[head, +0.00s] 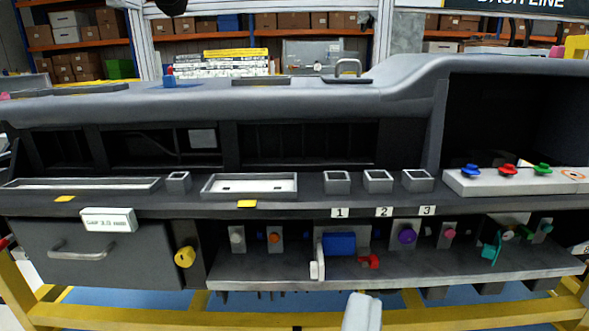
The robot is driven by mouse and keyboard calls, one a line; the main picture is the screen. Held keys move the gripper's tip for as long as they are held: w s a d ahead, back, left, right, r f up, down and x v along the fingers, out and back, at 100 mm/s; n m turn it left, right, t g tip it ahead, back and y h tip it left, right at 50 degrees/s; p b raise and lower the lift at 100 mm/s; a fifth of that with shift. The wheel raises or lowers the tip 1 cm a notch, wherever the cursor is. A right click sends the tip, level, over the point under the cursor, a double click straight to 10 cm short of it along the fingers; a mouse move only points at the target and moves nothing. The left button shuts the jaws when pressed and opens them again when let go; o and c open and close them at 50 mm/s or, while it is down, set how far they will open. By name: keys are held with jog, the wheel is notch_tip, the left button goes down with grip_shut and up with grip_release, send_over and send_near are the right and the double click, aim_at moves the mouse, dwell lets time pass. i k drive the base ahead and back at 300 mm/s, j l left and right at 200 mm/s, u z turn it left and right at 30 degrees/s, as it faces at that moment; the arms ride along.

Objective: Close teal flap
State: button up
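A small teal piece (491,250), likely the teal flap, is at the right end of the lower shelf, below the three-button panel. It looks tilted and hangs out in front of its bracket; its exact angle is too small to tell. A second small teal part (546,228) is to its right. A pale grey part (362,312), which seems to be my gripper, rises from the bottom edge, left of and nearer than the teal pieces, touching nothing visible. Its fingers cannot be made out.
The lower shelf (400,272) carries a blue block (339,243), a red part (369,262), a purple knob (407,236) and a white lever (317,262). A grey drawer (130,262) is at left. A yellow frame (250,318) runs along the front. Space before the shelf looks clear.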

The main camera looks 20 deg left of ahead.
aim_at(491, 252)
jog(key=i+j+z, duration=0.15)
jog(key=j+z, duration=0.7)
jog(key=i+l, duration=0.05)
